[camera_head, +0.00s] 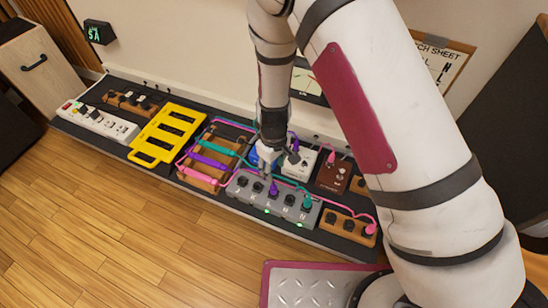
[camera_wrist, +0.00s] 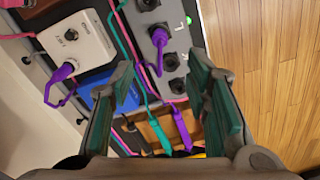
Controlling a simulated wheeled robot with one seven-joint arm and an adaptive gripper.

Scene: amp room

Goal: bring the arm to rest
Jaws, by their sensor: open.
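My gripper (camera_wrist: 160,95) is open in the wrist view, its two green-padded fingers apart with nothing held between them. In the head view my gripper (camera_head: 268,160) hangs pointing down over the pedalboard, close above the grey switch box (camera_head: 240,190). My white arm fills the right of the head view and hides part of the board and wall. In the wrist view the grey box (camera_wrist: 183,33) with a purple plug (camera_wrist: 160,38) lies beyond the fingers. I cannot tell whether the fingertips touch anything.
Cables in pink, purple and teal cross a wooden block (camera_head: 205,172). A yellow rack (camera_head: 165,134), a white power strip (camera_head: 100,122), a white pedal (camera_head: 298,165) and a brown pedal (camera_head: 333,176) sit on the board. Wooden floor (camera_head: 110,225) in front is clear. A wall stands behind.

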